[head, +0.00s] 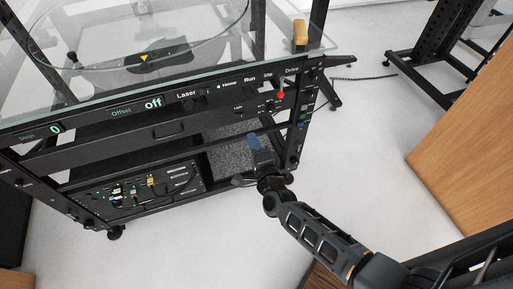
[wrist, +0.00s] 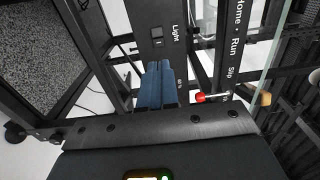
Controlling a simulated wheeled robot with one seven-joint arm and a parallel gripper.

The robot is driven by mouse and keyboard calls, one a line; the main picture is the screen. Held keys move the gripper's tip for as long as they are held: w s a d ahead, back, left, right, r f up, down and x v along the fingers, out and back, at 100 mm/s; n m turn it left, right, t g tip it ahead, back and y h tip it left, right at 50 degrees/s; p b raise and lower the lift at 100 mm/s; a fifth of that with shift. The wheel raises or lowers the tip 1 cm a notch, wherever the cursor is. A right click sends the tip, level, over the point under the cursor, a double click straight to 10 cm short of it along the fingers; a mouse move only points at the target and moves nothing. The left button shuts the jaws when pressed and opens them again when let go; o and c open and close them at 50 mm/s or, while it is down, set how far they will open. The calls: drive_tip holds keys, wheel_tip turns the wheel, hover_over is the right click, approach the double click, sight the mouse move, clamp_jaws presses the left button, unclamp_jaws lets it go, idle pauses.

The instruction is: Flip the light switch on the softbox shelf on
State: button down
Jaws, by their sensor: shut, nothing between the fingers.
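The light switch (wrist: 157,36) is a small dark rocker on a black panel, beside the word "Light" in the wrist view. In the head view the switch (head: 239,114) is tiny, below its label on the front of the rig. I cannot tell which way the rocker is tipped. My gripper (wrist: 158,68) has blue fingers, which are shut and empty. In the wrist view the fingertips point toward the switch, with a gap in the picture between them. In the head view my gripper (head: 254,138) is below and slightly right of the switch.
A lever with a red knob (head: 281,95) stands right of the switch; the knob (wrist: 200,98) is close to my fingers in the wrist view. A glass top (head: 200,75) overhangs the rig. A wooden block (head: 300,35) sits at its corner.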

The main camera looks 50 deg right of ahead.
sight(242, 115)
drive_tip(key=x, duration=0.8)
drive_tip(key=shift+w+d, duration=0.15)
